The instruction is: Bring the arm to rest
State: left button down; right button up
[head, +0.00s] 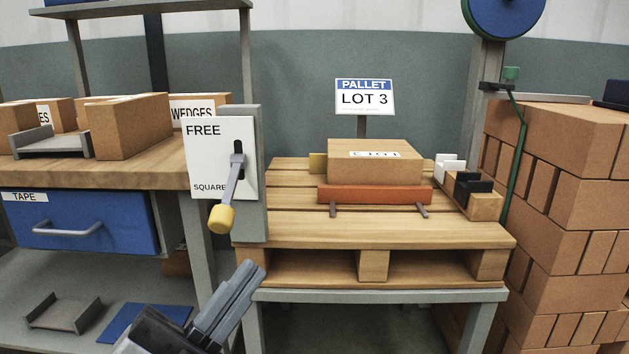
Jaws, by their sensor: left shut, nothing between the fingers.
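My left gripper (243,283) is at the lower middle-left of the head view. Its fingers are together and empty, pointing up and to the right. It is in front of the pallet stand's left leg, below the yellow-knobbed lever (221,219). The lever comes out of a slot in a white plate (214,140) marked FREE above and SQUARE below, and its knob hangs near the SQUARE end. The gripper appears apart from the lever. My right gripper does not show.
A wooden pallet (450,234) on a grey stand carries a cardboard box (372,166) behind a red-orange bar (372,195). A LOT 3 sign (364,98) stands behind. A workbench (150,175) with a blue TAPE drawer (85,222) is at left.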

pick_arm(q)
jog(key=s+f+n+g+y, duration=0.2)
jog(key=f+n+g+y, duration=0.15)
jog(key=f+n, duration=0.65)
jog(key=s+f+n+g+y, duration=0.25)
jog(key=f+n+y, duration=0.35)
jog(key=f, duration=0.6)
jog(key=a+r+g+y+p, duration=0.1)
jog(key=a+r+p, duration=0.2)
jog(key=p, duration=1)
jog(key=s+a+r+n+g+y+p, duration=0.1)
jog(key=a+r+y+p, duration=0.1)
jog(key=r+p, duration=0.7)
jog(key=a+p, duration=0.1)
jog(key=p, duration=0.3)
jog(key=shift+a+p, duration=0.3)
jog(key=shift+a, duration=0.05)
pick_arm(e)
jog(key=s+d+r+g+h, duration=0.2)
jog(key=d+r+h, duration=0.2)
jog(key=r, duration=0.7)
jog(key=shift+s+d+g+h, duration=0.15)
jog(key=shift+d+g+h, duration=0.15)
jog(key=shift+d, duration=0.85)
pick_arm(q)
jog(key=shift+f, duration=0.1)
